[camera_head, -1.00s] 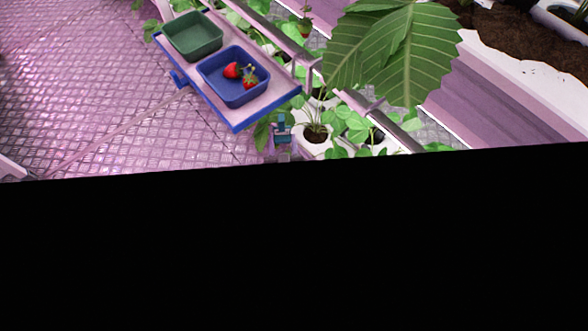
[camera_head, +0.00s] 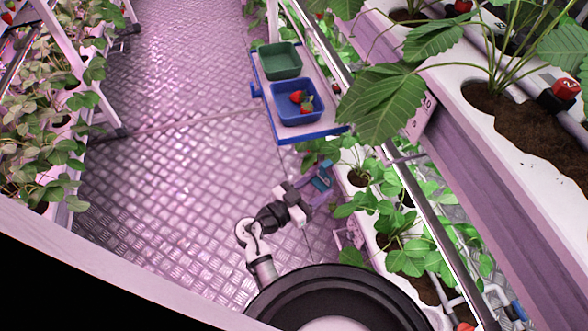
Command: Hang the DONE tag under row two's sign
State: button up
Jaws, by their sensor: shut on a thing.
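My gripper (camera_head: 322,182) is low beside the right rack, below the tray shelf. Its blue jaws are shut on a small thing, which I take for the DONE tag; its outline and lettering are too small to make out. A pink plate with dark marks (camera_head: 421,117) shows on the right rack, partly behind a big leaf. A smaller pale plate with marks (camera_head: 350,236) is low on the rack, right of my gripper. I cannot read which is row two's sign. A red round knob marked 2 (camera_head: 567,88) sits on a black base at upper right.
A blue-edged shelf (camera_head: 318,136) holds a green bin (camera_head: 277,62) and a blue bin (camera_head: 297,115) with strawberries. Leafy plants (camera_head: 405,250) and a metal rail (camera_head: 440,260) line the right. Another plant rack (camera_head: 100,100) stands left. The patterned floor (camera_head: 180,150) between is clear.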

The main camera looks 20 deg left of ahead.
jog(key=s+a+r+m+g+h+p, duration=0.1)
jog(key=s+a+r+m+g+h, duration=0.15)
jog(key=r, duration=0.35)
jog(key=s+a+r+m+g+h+p, duration=0.1)
jog(key=s+a+r+m+g+h, duration=0.15)
jog(key=r, duration=0.25)
jog(key=f+p+x, duration=0.1)
jog(key=p+x, duration=0.1)
jog(key=x, duration=1.4)
jog(key=shift+s+d+f+n, duration=0.15)
jog(key=shift+s+d+n, duration=0.05)
jog(key=shift+d+n, duration=0.1)
jog(key=o, duration=1)
jog(key=shift+a, duration=0.1)
jog(key=b+v, duration=0.3)
jog(key=v, duration=1)
jog(key=shift+s+a+f+b, duration=0.1)
jog(key=shift+s+a+b, duration=0.15)
jog(key=shift+s+b, duration=0.15)
